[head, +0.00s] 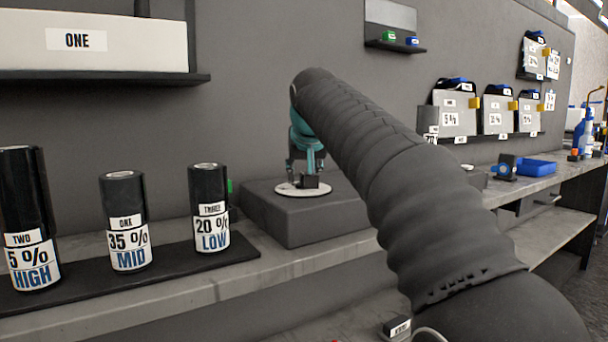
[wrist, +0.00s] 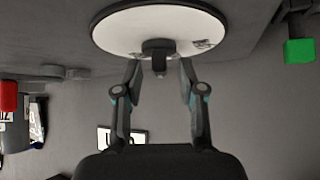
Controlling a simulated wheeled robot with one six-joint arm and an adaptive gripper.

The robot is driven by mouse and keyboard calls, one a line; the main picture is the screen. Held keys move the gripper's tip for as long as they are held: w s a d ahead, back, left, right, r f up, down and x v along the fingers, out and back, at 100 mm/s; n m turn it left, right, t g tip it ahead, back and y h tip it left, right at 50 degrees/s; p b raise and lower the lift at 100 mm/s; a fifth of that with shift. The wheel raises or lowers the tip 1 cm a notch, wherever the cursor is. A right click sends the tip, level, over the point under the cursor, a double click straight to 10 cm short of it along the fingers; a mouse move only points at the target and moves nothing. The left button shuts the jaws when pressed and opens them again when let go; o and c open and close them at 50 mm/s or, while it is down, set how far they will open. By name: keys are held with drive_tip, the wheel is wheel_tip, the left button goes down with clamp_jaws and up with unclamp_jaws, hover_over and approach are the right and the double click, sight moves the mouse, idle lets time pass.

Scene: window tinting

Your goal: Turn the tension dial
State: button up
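The tension dial is a round white disc (head: 290,190) with a small dark knob (head: 308,182), on top of a dark grey block (head: 285,225). In the wrist view the white disc (wrist: 120,35) fills the top middle, and its dark knob (wrist: 158,52) sticks out toward my gripper. My gripper (wrist: 160,68) is open, with one finger on each side of the knob and a visible gap to each. In the head view my gripper (head: 306,160) points down just above the disc. Small dark marks lie on the disc's edge, too small to read.
Black film rolls labelled HIGH (head: 30,220), MID (head: 125,222) and LOW (head: 209,208) stand on a dark mat at left. A green block (wrist: 300,51) is close by in the wrist view. A blue tray (head: 536,167) sits farther along the bench at right.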

drive_tip(key=shift+w+f, duration=0.1)
clamp_jaws()
drive_tip(key=n+y+p, duration=0.2)
drive_tip(key=shift+d+n+g, duration=0.15)
drive_tip(key=shift+n+g, duration=0.15)
drive_tip(key=shift+n+g+y+p, duration=0.4)
drive_tip(key=shift+n+y+p, duration=0.4)
drive_tip(key=shift+n, duration=0.3)
